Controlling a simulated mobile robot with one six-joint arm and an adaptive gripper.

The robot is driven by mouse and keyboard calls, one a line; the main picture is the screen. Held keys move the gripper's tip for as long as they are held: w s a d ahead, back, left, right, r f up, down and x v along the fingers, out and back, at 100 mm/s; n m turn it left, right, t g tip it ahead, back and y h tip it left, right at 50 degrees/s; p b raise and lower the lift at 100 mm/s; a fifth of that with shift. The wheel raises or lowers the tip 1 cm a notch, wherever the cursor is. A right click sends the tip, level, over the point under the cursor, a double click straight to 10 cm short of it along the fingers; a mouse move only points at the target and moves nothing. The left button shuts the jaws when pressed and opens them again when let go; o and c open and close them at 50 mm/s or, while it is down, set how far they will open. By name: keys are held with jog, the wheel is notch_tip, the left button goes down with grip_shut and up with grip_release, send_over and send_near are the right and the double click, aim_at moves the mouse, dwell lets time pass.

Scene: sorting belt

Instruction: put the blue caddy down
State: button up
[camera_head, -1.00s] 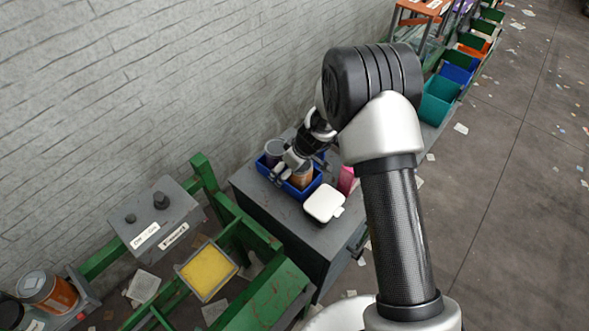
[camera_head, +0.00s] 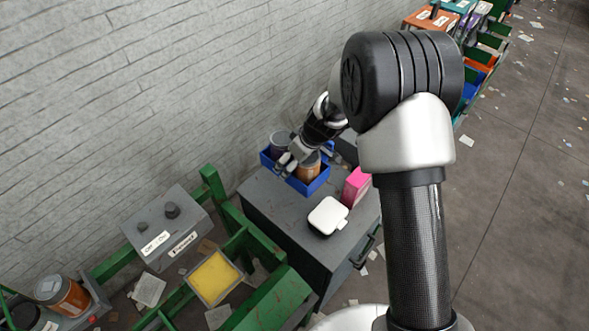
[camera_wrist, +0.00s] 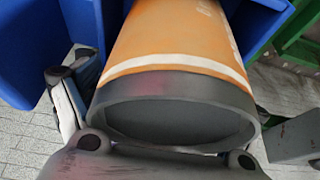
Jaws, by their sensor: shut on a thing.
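The blue caddy (camera_head: 312,186) is over the back part of the grey cabinet top in the head view. Whether its base touches the top cannot be told. It holds a dark purple can (camera_head: 279,141) and an orange jar (camera_head: 309,169). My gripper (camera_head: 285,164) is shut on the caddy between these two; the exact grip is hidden. In the wrist view, the orange jar (camera_wrist: 170,45) with its grey end fills the middle, and blue caddy walls (camera_wrist: 25,50) show beside it. One gripper finger (camera_wrist: 72,92) shows at the left.
The grey cabinet (camera_head: 275,215) carries a white lidded box (camera_head: 328,216) and a pink box (camera_head: 356,187) right of the caddy. Bare top lies in front of the caddy. A brick wall (camera_head: 130,90) stands behind. A green frame (camera_head: 225,205) with a yellow tray (camera_head: 214,277) is at left.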

notch_tip(320, 180, up, 10)
jog(key=shift+f+p, duration=0.1)
jog(key=shift+p, duration=0.9)
jog(key=shift+d+r, duration=0.1)
jog(key=shift+r, duration=0.1)
jog(key=s+d+r+m+t+h+b, duration=0.1)
jog(key=s+d+m+h, duration=0.1)
jog(key=s+d+m, duration=0.5)
jog(key=s+d+r+m+t+h+b, duration=0.1)
jog(key=s+d+r+m+h, duration=0.15)
jog(key=d, duration=0.85)
jog(key=s+f, duration=0.4)
jog(key=f, duration=0.2)
jog(key=shift+m+y, duration=0.45)
jog(key=shift+w, duration=0.15)
